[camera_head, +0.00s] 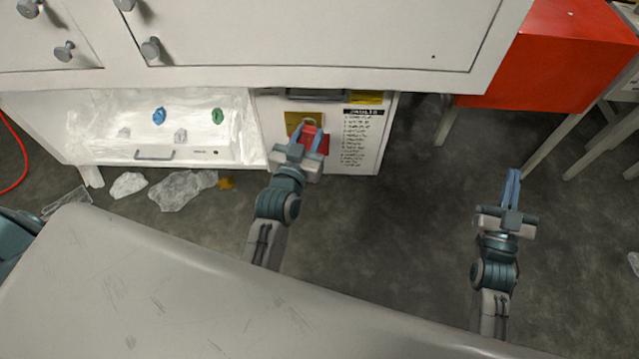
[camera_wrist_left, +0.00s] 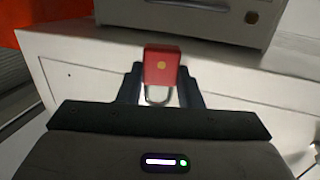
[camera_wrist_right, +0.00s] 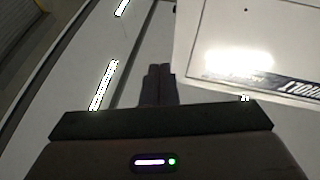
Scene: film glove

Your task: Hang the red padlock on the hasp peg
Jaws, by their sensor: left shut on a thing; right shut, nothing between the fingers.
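The red padlock (camera_head: 311,137) is held by my left gripper (camera_head: 313,133) in front of the white panel. In the left wrist view the red padlock (camera_wrist_left: 161,66) is between the two fingers (camera_wrist_left: 160,80), with its metal shackle (camera_wrist_left: 158,97) toward the wrist. A yellow plate (camera_head: 292,121) on the panel is right behind the padlock's upper end; the hasp peg cannot be made out clearly there, nor whether the shackle touches it. My right gripper (camera_head: 513,177) is shut and empty, over the floor to the right. It shows in the right wrist view (camera_wrist_right: 158,72).
A white panel with a text list (camera_head: 362,140) is right of the padlock. White drawers (camera_head: 300,35) overhang above. Plastic film (camera_head: 185,187) lies on the floor at left. A red box (camera_head: 555,60) stands at upper right. Floor between the grippers is clear.

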